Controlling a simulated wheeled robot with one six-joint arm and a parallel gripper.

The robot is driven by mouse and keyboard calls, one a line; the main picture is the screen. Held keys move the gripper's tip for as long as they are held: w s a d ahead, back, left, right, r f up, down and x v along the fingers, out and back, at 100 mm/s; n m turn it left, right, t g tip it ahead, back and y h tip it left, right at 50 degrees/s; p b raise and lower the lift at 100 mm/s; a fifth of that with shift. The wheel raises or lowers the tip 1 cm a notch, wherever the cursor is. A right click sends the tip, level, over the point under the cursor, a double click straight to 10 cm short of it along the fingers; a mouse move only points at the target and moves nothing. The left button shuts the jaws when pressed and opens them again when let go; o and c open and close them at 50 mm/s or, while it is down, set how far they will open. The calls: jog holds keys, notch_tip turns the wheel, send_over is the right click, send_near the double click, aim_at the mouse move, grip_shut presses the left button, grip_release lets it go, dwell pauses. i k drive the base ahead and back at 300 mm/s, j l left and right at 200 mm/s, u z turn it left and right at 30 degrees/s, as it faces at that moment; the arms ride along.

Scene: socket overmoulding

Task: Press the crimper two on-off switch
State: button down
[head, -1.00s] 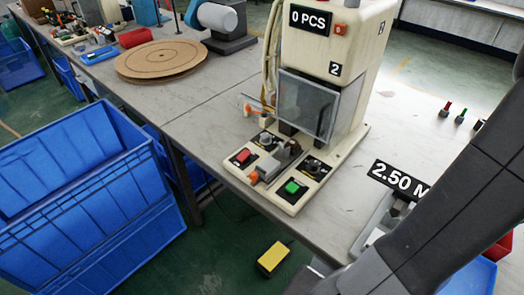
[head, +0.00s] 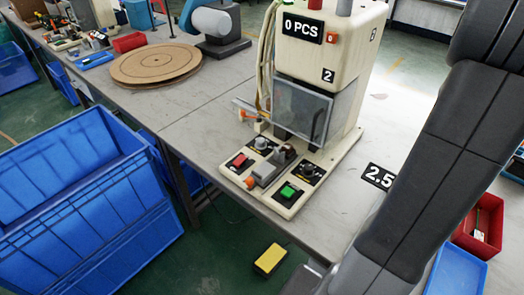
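Crimper two (head: 345,55) is a cream machine on the grey table, with a "2" label and a "0 PCS" display (head: 303,27). A clear guard covers its front. Its base panel holds a red switch (head: 239,161) at the left and a green switch (head: 288,191) at the front right, with black knobs between and behind. A small orange-red button marked 0 (head: 331,38) sits beside the display. I cannot tell which of these is the on-off switch. My dark arm crosses the right side of the head view; my gripper is out of view.
Blue bins (head: 70,190) stand left of the table. A round brown board (head: 155,62) lies farther back on the table. A yellow box (head: 270,259) is on the floor in front. A red bin (head: 481,225) is at the right.

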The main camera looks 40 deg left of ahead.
aim_at(240, 159)
jog(key=k+j+u, duration=0.1)
jog(key=u, duration=1.1)
jog(key=i+u, duration=0.15)
jog(key=u, duration=0.9)
jog(key=i+j, duration=0.05)
